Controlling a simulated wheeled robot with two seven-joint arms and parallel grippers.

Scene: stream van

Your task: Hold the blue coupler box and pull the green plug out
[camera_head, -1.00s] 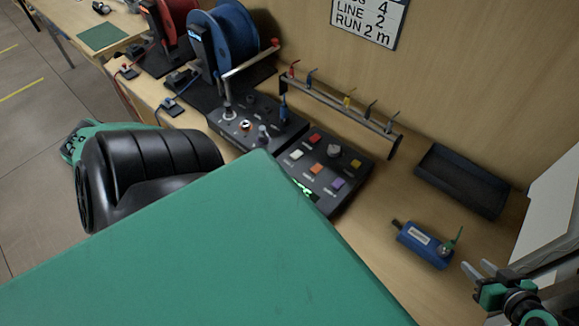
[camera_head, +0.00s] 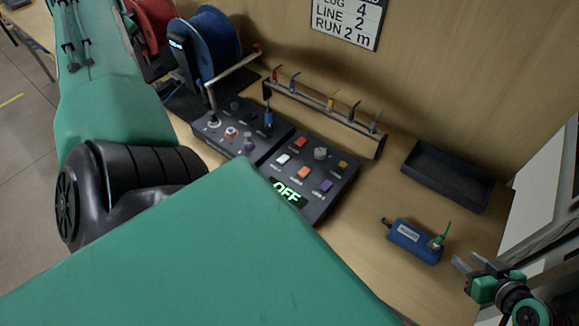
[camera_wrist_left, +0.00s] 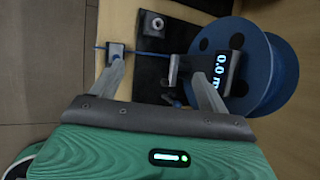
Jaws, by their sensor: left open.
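The blue coupler box (camera_head: 413,241) lies on the wooden bench at the right in the head view, with a pale label on its top. The green plug (camera_head: 440,239) is at its right end, with a thin green piece sticking up. My right gripper (camera_head: 467,268) is open and empty, just right of and nearer than the box, apart from it. My left gripper is hidden in the head view, where only its arm shows at the left. In the left wrist view my left gripper (camera_wrist_left: 160,75) has its fingers spread, over the bench near the blue reel (camera_wrist_left: 265,72).
A control panel (camera_head: 304,174) with coloured buttons and an OFF display stands mid-bench. Behind it is a rail (camera_head: 325,116) with small coloured tools. A black tray (camera_head: 447,177) lies behind the box. Bare bench shows around the box. My large green body part fills the foreground.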

